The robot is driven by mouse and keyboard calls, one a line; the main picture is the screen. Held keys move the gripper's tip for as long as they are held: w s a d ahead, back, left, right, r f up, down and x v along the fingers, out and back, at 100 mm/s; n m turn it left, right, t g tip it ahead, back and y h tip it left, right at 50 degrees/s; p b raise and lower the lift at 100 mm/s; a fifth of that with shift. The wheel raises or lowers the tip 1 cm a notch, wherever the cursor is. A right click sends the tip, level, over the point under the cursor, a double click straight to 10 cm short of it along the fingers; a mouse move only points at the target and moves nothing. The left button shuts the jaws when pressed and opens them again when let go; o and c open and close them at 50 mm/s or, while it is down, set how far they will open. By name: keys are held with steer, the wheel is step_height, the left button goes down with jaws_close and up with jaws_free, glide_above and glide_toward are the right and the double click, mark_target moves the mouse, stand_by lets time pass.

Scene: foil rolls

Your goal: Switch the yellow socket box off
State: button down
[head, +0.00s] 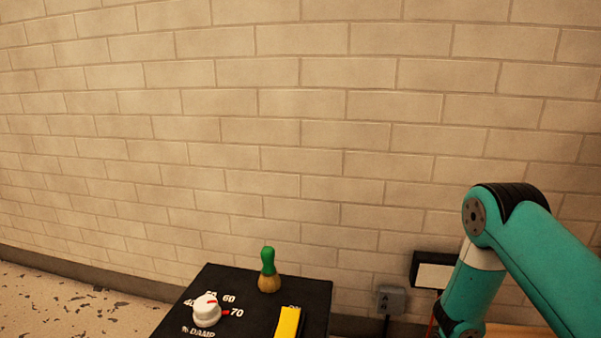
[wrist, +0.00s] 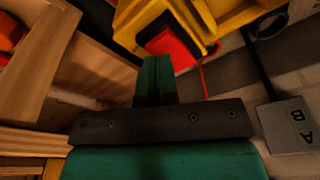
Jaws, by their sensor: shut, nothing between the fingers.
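The yellow socket box (wrist: 135,22) is at the top of the wrist view, partly cut off by the frame edge. A red part (wrist: 172,48), apparently its switch, sits in a dark recess on the near face; I cannot tell its position. My gripper (wrist: 156,64) is shut and empty, its green fingers together and pointing at the box just below the red part. I cannot tell whether the fingertips touch it. In the head view my gripper is out of frame and the socket box cannot be made out.
A wooden crate or frame (wrist: 36,75) stands close at left in the wrist view. A grey box marked A and B (wrist: 290,125) is at right; it also shows on the wall in the head view (head: 391,299). A black panel (head: 250,300) has a white dial (head: 207,312) and green-topped brush (head: 268,272).

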steer(key=shift+f+b, duration=0.8)
steer(key=shift+f, duration=0.45)
step_height(320, 180, up, 7)
steer(key=p, duration=0.6)
steer(key=shift+r, duration=0.1)
stand_by(0.3)
